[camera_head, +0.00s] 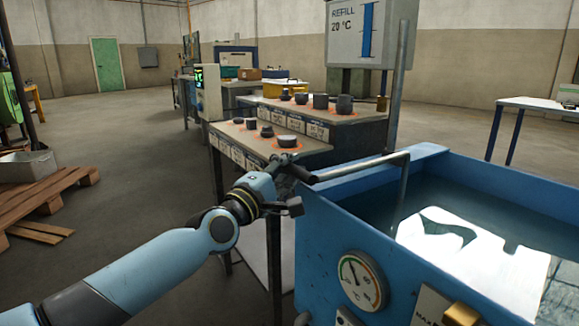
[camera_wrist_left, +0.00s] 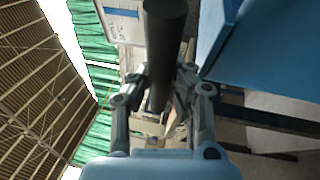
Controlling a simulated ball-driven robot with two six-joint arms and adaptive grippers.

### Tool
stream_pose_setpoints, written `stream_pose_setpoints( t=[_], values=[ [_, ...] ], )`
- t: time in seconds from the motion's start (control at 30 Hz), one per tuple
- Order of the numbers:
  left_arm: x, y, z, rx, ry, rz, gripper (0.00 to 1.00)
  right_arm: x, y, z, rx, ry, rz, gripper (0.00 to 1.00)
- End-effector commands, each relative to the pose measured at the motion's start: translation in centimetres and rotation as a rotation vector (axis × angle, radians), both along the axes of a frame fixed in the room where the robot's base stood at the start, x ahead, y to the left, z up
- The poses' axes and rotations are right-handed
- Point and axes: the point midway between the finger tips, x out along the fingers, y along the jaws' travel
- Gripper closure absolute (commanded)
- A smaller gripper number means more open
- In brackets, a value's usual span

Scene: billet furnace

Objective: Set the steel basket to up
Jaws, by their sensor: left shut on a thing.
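A blue water tank (camera_head: 325,215) fills the right front of the head view. A grey metal handle bar (camera_head: 365,165) runs over its rim, then bends down into the water; I take it to be the steel basket's handle. The basket itself cannot be made out under the bright reflections. My left gripper (camera_head: 291,172) is shut around the bar's outer end, just outside the tank's left rim. In the left wrist view the dark bar (camera_wrist_left: 165,50) passes between the fingers of the left gripper (camera_wrist_left: 160,95). My right gripper is not in view.
A gauge (camera_head: 361,281) is on the tank's front. A bench (camera_head: 262,140) with several dark metal pieces stands behind my left gripper. A refill box (camera_head: 358,30) hangs above. A wooden pallet (camera_head: 45,195) lies at left; the floor between is clear.

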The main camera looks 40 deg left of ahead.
Motion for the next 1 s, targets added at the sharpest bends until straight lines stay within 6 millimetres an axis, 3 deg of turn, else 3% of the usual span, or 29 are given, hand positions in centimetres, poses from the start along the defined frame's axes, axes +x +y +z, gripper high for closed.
stream_pose_setpoints(
  t=[0.13,0.23,0.37,0.8,1.0],
  values=[
    [0.1,0.0,2.0,0.003,-0.013,0.002,1.0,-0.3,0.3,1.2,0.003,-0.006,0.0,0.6],
    [0.1,0.0,3.6,0.004,-0.016,0.002,1.0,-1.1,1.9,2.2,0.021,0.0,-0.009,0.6],
    [0.1,0.0,6.2,0.004,-0.019,0.002,1.0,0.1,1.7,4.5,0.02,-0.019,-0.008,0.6],
    [0.1,0.0,17.8,0.007,-0.021,0.003,1.0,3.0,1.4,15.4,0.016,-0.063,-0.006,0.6],
    [0.1,0.0,21.9,0.006,-0.019,0.002,1.0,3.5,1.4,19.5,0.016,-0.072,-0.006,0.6]
  ],
)
